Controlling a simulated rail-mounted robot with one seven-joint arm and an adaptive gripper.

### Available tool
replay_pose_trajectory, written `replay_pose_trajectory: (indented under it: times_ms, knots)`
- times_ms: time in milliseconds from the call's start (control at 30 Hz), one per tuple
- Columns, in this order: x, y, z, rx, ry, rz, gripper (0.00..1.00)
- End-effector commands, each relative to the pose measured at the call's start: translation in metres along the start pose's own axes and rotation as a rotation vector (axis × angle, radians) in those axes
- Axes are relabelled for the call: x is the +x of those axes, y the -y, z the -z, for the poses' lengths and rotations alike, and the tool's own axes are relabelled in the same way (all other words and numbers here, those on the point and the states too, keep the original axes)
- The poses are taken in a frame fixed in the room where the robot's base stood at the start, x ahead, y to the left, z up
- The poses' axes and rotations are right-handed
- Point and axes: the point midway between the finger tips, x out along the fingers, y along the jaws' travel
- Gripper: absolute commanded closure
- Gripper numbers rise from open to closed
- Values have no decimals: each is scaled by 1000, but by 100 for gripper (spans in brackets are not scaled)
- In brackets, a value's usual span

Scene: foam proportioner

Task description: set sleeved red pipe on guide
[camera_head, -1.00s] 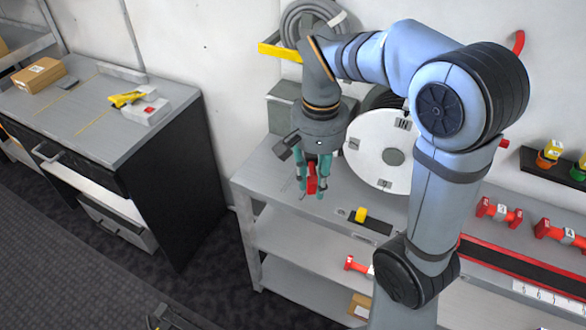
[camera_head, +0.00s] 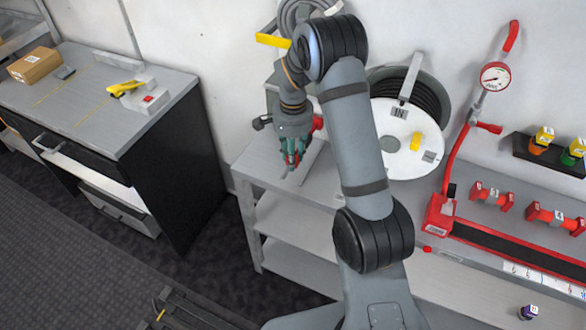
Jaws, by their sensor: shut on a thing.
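My gripper (camera_head: 290,168) hangs over the left end of the grey bench, fingers pointing down. Its greenish fingers are shut on a small red piece, which is mostly hidden between them. I cannot tell whether it is a sleeved pipe. Two red pipes with pale labelled sleeves lie on the bench at the right: one pipe (camera_head: 491,196) nearer the reel, the other (camera_head: 555,218) near the right edge. A long dark channel with red edging (camera_head: 500,254) runs in front of them. I cannot tell which part is the guide. My arm hides the bench's middle.
A hose reel with a white disc (camera_head: 397,162) stands at the back. A red pipe assembly with a gauge (camera_head: 495,76) rises beside it. A dark wall shelf (camera_head: 540,158) holds small bottles. A separate workbench (camera_head: 90,98) stands at the left.

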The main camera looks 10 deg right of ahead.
Motion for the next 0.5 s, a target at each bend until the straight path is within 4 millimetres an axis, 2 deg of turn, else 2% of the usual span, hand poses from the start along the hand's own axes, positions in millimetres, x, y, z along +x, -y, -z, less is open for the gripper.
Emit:
replay_pose_trajectory:
  times_ms: [100, 267, 500]
  knots:
    - [17, 0, 0, -1, 0, -1, 100]
    - [29, 0, 0, -2, -1, 0, 100]
    - [62, -1, 0, -2, 0, -1, 100]
